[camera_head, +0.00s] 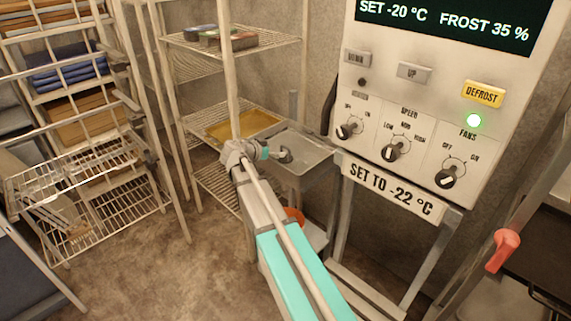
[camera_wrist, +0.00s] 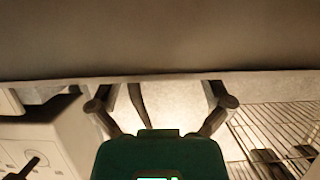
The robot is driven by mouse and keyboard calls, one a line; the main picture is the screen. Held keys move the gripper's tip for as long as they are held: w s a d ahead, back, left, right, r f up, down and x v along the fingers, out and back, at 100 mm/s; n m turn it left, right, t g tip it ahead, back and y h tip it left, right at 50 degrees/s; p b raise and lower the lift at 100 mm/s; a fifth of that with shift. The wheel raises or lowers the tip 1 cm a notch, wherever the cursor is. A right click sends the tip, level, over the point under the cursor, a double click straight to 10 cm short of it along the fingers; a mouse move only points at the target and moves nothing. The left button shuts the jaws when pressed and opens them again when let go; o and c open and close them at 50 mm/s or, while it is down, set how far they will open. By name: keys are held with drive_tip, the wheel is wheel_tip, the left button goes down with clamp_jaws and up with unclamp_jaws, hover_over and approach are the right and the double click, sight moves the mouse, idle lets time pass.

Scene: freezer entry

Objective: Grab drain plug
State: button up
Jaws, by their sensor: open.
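A grey metal basin (camera_head: 308,160) stands at mid height between the wire shelf and the control panel. My gripper (camera_head: 284,155) is over the basin, near its left side, at the end of my extended arm. A plain dark grey surface fills the top of the wrist view beyond the fingers. I cannot make out the drain plug in either view; the gripper covers part of the basin.
The control panel (camera_head: 422,110) stands close on the basin's right. The wire shelf (camera_head: 215,128) with a yellow tray (camera_head: 245,123) is close on its left. An orange object (camera_head: 294,216) is below the basin. A red handle (camera_head: 502,250) sticks out at right. Floor at lower left is clear.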

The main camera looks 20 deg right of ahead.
drive_tip(key=shift+w+d+f, duration=0.1)
drive_tip(key=shift+d, duration=0.15)
drive_tip(key=shift+d, duration=0.1)
drive_tip(key=shift+b+x, duration=1)
drive_tip(key=shift+x, duration=1.55)
drive_tip(key=c, duration=1.2)
